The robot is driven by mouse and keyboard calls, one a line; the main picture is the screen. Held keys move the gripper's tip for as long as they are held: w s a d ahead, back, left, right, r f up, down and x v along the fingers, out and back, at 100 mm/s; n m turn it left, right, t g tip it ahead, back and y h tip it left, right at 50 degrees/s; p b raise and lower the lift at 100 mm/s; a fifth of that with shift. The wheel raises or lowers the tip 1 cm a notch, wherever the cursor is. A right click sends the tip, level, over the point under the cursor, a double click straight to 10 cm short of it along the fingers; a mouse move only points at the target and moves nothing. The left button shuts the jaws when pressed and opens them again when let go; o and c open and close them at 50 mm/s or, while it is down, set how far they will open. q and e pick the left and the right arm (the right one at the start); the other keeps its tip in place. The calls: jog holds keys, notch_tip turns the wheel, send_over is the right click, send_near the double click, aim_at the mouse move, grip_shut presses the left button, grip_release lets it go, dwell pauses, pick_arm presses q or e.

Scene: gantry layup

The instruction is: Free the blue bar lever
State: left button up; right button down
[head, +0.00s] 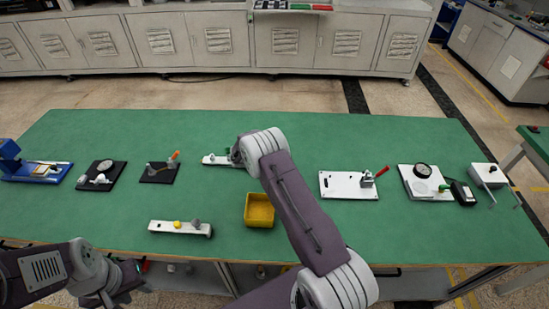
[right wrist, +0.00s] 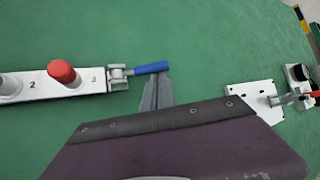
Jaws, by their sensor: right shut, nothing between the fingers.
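The blue bar lever (right wrist: 151,68) shows in the right wrist view, sticking out to the right from a metal clamp (right wrist: 119,76) at the end of a white numbered bar (right wrist: 40,88). A red knob (right wrist: 62,71) stands on that bar. My right gripper (right wrist: 161,82) is shut and empty, its tips just below the lever's free end; I cannot tell whether they touch. In the head view the white bar (head: 212,160) lies at the far middle, and my right wrist hides the lever there. My left gripper (head: 122,280) is at the lower left, off the table's front edge; its jaw opening is unclear.
A white plate with a red-handled clamp (head: 345,185) is to the right. Several fixtures, including an orange-handled one (head: 160,170), stand left. The front right of the green table (head: 440,235) is clear.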

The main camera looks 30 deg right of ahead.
jog(key=shift+w+a+r+n+g+h, duration=0.15)
jog(key=shift+a+r+n+g+h, duration=0.15)
jog(key=shift+h, duration=0.4)
jog(key=shift+w+a+r, duration=0.15)
jog(key=shift+a+r, duration=0.05)
jog(key=shift+r, duration=0.3)
jog(key=shift+r+p, duration=0.45)
jog(key=shift+r, duration=0.3)
